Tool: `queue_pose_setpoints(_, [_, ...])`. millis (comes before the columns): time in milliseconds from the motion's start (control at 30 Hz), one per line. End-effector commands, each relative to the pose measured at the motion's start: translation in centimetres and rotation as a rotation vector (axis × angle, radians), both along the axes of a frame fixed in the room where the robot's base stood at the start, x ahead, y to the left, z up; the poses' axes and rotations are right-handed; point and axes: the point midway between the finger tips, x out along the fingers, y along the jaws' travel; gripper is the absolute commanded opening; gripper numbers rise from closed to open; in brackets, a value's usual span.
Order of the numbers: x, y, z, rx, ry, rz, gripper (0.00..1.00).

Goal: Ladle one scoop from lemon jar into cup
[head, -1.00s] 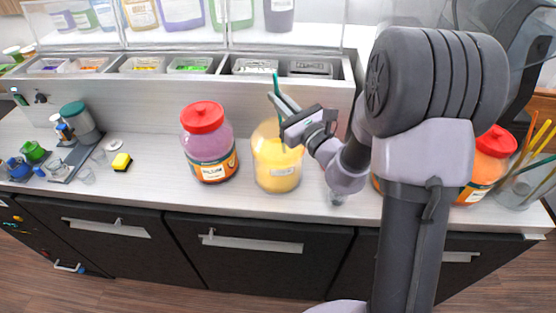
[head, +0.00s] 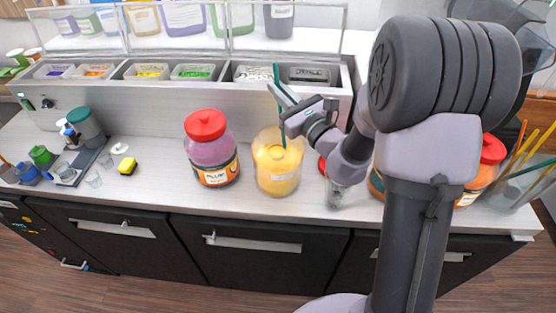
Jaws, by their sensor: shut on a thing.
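The lemon jar (head: 278,172) is a clear, lidless jar with yellow contents, standing near the middle of the counter. My gripper (head: 285,108) is above its mouth and shut on the green handle of the ladle (head: 276,74). The handle stands nearly upright and runs down into the jar. The ladle's bowl is hidden in the yellow contents. A clear cup (head: 334,193) stands on the counter to the right of the jar, partly hidden by my arm. I cannot tell what is in it.
A purple jar with a red lid (head: 209,150) stands just left of the lemon jar. An orange jar with a red lid (head: 490,165) and a container of sticks (head: 515,185) are at the right.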

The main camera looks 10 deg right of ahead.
Motion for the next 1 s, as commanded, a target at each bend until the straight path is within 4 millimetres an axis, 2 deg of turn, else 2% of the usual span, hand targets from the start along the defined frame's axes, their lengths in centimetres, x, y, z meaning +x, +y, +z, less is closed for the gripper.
queue_pose_setpoints(33, [0.0,0.0,0.9,0.000,-0.001,0.000,0.00])
queue_pose_setpoints(1000, [0.0,0.0,10.4,-0.001,-0.001,0.000,0.00])
